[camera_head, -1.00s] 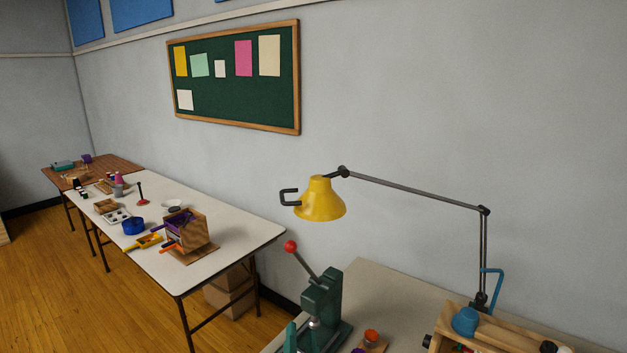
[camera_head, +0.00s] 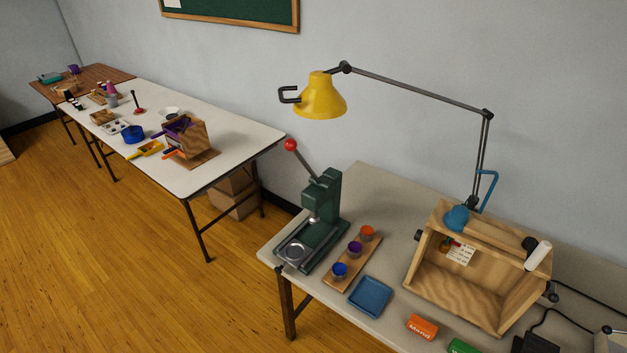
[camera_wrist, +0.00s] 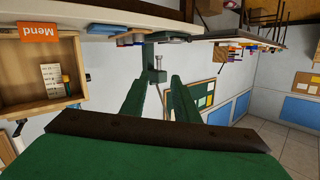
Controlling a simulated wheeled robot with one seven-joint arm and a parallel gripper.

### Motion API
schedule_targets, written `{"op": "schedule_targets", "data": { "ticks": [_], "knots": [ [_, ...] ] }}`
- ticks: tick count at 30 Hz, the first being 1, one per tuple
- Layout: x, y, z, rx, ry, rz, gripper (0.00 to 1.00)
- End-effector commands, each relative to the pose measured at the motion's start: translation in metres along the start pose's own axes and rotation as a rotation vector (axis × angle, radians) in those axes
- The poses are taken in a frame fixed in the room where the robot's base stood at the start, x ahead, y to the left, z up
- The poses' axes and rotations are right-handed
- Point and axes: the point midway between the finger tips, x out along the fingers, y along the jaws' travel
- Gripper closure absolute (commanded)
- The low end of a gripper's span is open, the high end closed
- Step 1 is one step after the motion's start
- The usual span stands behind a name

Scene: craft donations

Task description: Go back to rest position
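My gripper (camera_wrist: 159,80) shows in the wrist view, its two green fingers apart with nothing held between them. The wrist view is upside down, and the green lever press (camera_wrist: 157,50) appears beyond the fingertips. My gripper and arm are not seen in the head view. There the press (camera_head: 322,215) stands on the near workbench (camera_head: 372,192) with its red-knobbed lever raised.
An open wooden box (camera_head: 455,290) stands on the bench beside a blue tray (camera_head: 369,297) and a wooden strip (camera_head: 349,268) with small cups.

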Motion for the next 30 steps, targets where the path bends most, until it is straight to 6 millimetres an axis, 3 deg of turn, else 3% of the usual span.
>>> {"op": "schedule_targets", "data": {
  "ticks": [6,15,21,30],
  "knots": [
    [-0.064,0.002,0.03,-0.067,-0.033,0.014,0.72],
    [-0.136,-0.004,0.044,-0.135,-0.057,0.029,0.72],
    [-0.152,-0.006,0.044,-0.15,-0.058,0.034,0.72],
    [-0.152,-0.006,0.044,-0.151,-0.058,0.033,0.72]
  ]
}}
